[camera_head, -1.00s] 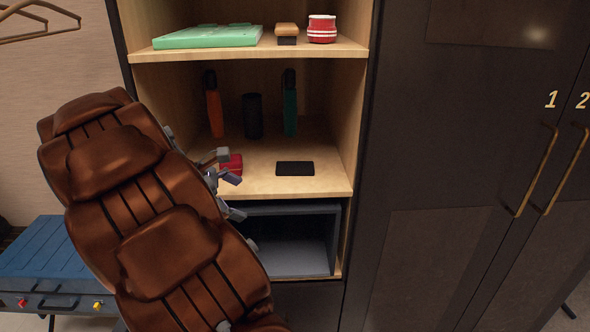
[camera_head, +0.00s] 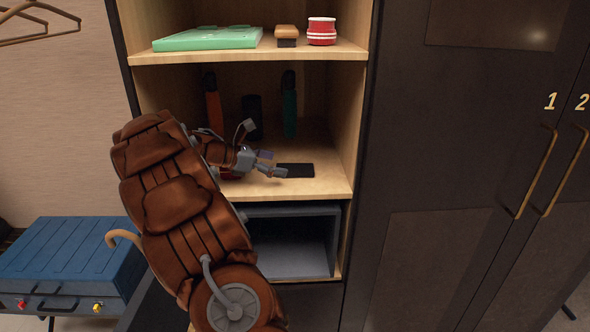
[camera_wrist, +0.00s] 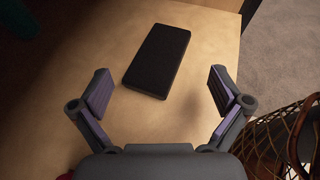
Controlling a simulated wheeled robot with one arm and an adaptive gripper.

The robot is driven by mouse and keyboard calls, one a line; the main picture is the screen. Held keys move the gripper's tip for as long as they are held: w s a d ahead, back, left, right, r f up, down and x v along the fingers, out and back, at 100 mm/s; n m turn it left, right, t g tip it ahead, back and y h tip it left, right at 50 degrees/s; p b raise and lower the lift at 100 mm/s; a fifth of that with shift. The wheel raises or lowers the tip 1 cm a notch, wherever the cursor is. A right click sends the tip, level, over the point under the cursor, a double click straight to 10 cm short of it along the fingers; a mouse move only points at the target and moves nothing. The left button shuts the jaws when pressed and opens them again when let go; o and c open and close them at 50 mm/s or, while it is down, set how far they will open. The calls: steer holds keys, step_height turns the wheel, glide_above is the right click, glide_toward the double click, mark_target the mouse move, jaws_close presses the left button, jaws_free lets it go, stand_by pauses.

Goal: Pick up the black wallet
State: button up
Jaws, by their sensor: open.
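The black wallet (camera_head: 296,170) lies flat on the middle wooden shelf, near its front right. It also shows in the wrist view (camera_wrist: 157,60) as a dark, slightly turned rectangle, ahead of and roughly between my fingers. My gripper (camera_head: 276,163) is open and empty, just left of the wallet in the head view. In the wrist view my gripper (camera_wrist: 160,90) has its two fingers spread wide, with the wallet beyond the tips and apart from them.
A red item (camera_head: 231,174) sits partly hidden behind my arm. Orange (camera_head: 214,108), black (camera_head: 252,115) and green (camera_head: 289,108) upright items stand at the back. The shelf above holds a mint-green case (camera_head: 208,38). The cabinet side wall (camera_head: 350,110) bounds the right.

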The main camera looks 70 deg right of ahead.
mark_target(292, 167)
steer(key=p+x, duration=0.1)
steer(key=x, duration=0.4)
steer(key=shift+w+d+f, duration=0.1)
steer(key=shift+f, duration=0.05)
steer(key=c, duration=1.5)
